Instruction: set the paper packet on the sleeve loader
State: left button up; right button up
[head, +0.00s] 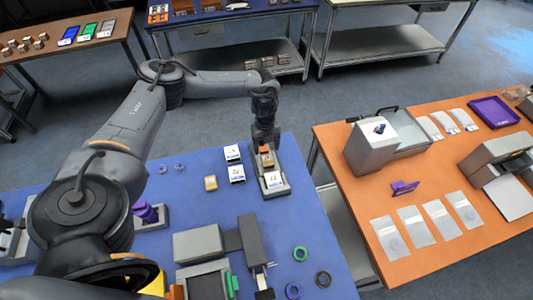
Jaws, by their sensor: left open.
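My left gripper (265,147) is open and points down over the far end of a long grey holder (285,190) on the blue table, likely the sleeve loader. A white packet with printed marks (273,180) lies on the near part of this holder. A small brown-orange piece (267,159) is just below the fingers; I cannot tell whether they touch it. Two similar white packets, a far one (232,153) and a near one (236,173), lie on the table left of the holder. Which one is the paper packet is unclear. My right gripper is not in view.
Beyond a floor gap, the orange table (345,135) carries a grey bin (410,135), flat grey sheets (388,238) and a purple tray (493,111).

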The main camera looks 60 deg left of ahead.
pick_arm(q)
notch_tip(320, 180, up, 7)
jog(key=shift+a, duration=0.4)
jog(key=shift+w+f, duration=0.1)
